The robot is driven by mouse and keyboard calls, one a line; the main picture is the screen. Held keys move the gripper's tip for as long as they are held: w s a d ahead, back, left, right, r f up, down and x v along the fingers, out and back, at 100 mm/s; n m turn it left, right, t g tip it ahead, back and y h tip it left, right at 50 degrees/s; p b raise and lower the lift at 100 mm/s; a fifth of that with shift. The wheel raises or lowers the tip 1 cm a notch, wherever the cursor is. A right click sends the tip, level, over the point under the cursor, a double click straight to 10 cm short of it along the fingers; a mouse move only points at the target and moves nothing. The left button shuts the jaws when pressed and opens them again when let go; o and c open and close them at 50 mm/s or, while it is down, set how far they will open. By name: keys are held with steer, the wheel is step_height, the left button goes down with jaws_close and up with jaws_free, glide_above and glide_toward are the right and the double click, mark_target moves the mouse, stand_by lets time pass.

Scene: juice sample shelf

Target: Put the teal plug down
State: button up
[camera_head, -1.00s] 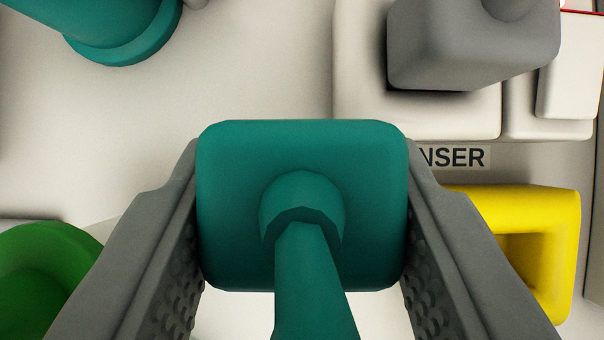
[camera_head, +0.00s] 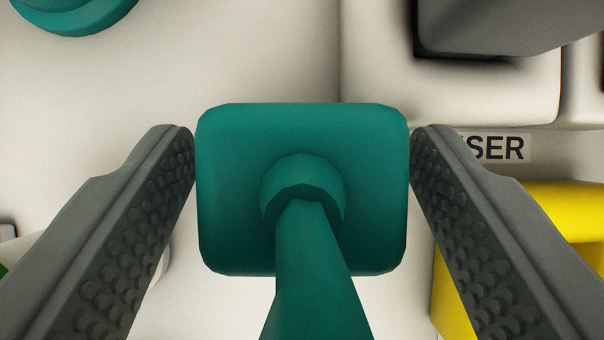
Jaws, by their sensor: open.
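The teal plug (camera_head: 240,180) is in the middle of the camera view, a rounded square block with a stem rising toward the camera. My gripper (camera_head: 302,145) is open, one finger on each side of the plug. The textured inner pads of both fingers show. The fingertips stand very close to the plug's left and right sides, with the fingers splayed away from it lower in the picture. Whether the plug's underside touches the pale surface (camera_head: 250,60) is hidden.
Another teal object (camera_head: 75,12) is at the top left. A grey block (camera_head: 500,25) sits over a white block (camera_head: 385,90) at the upper right. A label ending in "SER" (camera_head: 500,148) and a yellow hollow part (camera_head: 565,210) are at the right.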

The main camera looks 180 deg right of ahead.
steer(key=v, duration=1.2)
steer(key=shift+r, duration=0.15)
steer(key=shift+s, duration=0.1)
steer(key=s+r+t, duration=0.2)
steer(key=s+t, duration=0.3)
steer(key=s, duration=1)
steer(key=s+r+t, duration=0.3)
steer(key=s+t, duration=0.2)
steer(key=s, duration=1)
steer(key=shift+s+t, duration=0.25)
steer(key=shift+t, duration=0.05)
